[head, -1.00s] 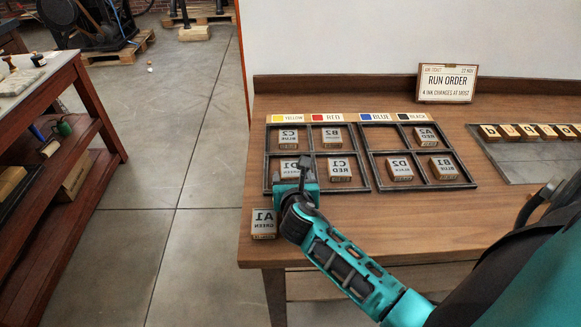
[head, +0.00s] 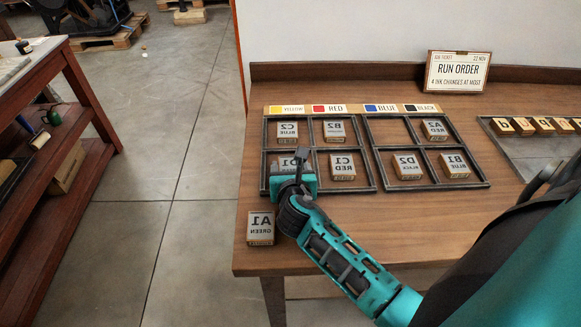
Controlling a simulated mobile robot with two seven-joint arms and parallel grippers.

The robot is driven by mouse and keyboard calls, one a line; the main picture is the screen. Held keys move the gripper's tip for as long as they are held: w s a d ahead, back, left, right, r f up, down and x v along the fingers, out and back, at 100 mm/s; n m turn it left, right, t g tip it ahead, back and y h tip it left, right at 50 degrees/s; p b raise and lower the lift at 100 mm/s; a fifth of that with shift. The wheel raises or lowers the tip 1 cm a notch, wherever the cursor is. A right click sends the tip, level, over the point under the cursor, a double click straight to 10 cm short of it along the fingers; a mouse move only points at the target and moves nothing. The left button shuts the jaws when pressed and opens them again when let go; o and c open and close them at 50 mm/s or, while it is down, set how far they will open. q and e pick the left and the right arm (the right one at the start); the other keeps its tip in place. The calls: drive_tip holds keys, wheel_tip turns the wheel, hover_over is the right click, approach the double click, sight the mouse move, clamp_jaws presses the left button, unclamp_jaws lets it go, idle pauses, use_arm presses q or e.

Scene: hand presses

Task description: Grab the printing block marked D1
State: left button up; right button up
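The printing block marked D1 (head: 284,163) lies in the front-left compartment of the left tray (head: 265,150). Its lettering is mirrored and partly hidden by my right gripper. My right gripper (head: 301,155) is over that compartment, its dark fingers at the right side of the block. Only one finger shows clearly, so I cannot tell its opening or whether it touches the block. My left gripper is not in view.
Block C1 (head: 342,166) is just right of the gripper, C2 (head: 287,132) and B2 (head: 334,130) behind. The right tray (head: 373,165) holds D2 (head: 408,166), A2 and B1.

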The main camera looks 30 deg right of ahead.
drive_tip(key=c, duration=0.6)
